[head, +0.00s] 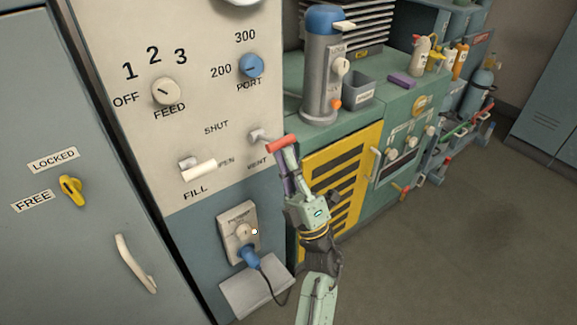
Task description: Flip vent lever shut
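The vent lever has a red handle (283,144) on a pale pivot. It sits on the cream panel above the VENT label (257,164) and sticks out to the right. A SHUT label (216,128) is up and to its left, and a partly covered OPEN label is lower left. My gripper (288,160) reaches up from below, with its fingertips at or just under the red handle. I cannot tell whether they touch it, or whether the fingers are open or closed on it.
The fill lever (198,171) with a white handle is close on the left. Below are a socket box (238,232) with a blue plug and cable. Right of the panel stand a grey canister (322,75) and a yellow grille (338,180). The floor at lower right is clear.

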